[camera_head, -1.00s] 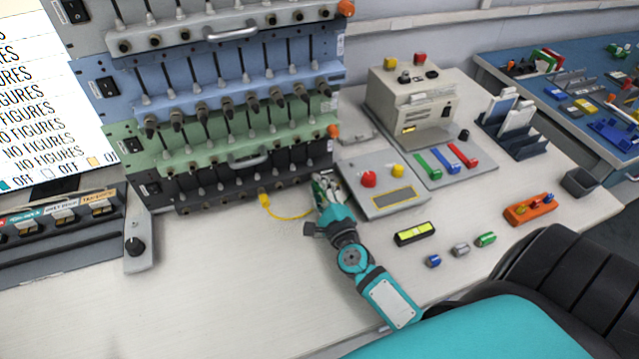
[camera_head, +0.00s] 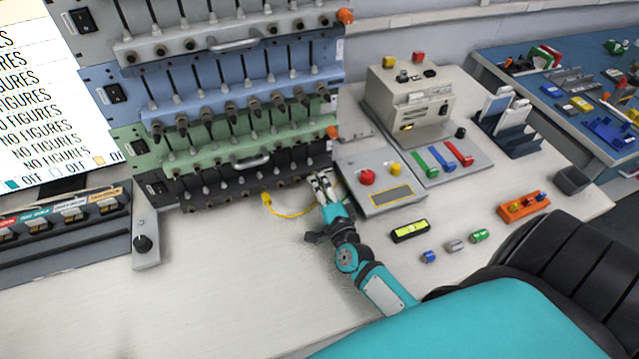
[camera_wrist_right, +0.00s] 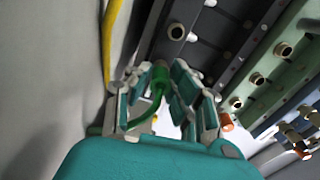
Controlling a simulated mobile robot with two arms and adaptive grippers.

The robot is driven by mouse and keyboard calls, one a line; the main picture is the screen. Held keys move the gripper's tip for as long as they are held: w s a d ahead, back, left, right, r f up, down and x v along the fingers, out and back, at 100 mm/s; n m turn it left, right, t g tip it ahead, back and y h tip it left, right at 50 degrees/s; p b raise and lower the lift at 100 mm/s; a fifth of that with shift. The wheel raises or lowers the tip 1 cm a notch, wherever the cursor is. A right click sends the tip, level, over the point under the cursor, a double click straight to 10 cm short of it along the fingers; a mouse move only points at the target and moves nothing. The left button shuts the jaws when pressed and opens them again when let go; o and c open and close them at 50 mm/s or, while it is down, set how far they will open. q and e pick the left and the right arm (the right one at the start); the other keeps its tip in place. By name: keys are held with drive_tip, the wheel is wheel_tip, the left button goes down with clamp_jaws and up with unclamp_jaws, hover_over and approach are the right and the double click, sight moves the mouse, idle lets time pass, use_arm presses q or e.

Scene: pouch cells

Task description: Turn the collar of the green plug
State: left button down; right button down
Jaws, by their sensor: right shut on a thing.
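My right gripper (camera_head: 321,184) is at the right end of the lowest, dark row of the rack (camera_head: 225,190). In the right wrist view the gripper (camera_wrist_right: 160,84) is shut on the green plug (camera_wrist_right: 160,76), which sits between its fingers. A green cord (camera_wrist_right: 150,119) loops back from the plug toward the wrist. A round socket (camera_wrist_right: 176,32) on the dark panel shows just beyond the plug. I cannot tell whether the plug touches or sits in a socket. The collar is not clearly distinguishable. In the head view the fingers hide the plug. My left gripper is not in view.
A yellow plug (camera_head: 266,199) with its yellow cord (camera_head: 292,215) hangs at the dark row, left of my right gripper. A grey box with a red button (camera_head: 367,177) stands close on the right. The white table is clear at front left.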

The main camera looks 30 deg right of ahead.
idle(0.5)
drive_tip(key=c, duration=1.2)
unclamp_jaws()
drive_tip(key=v, duration=1.2)
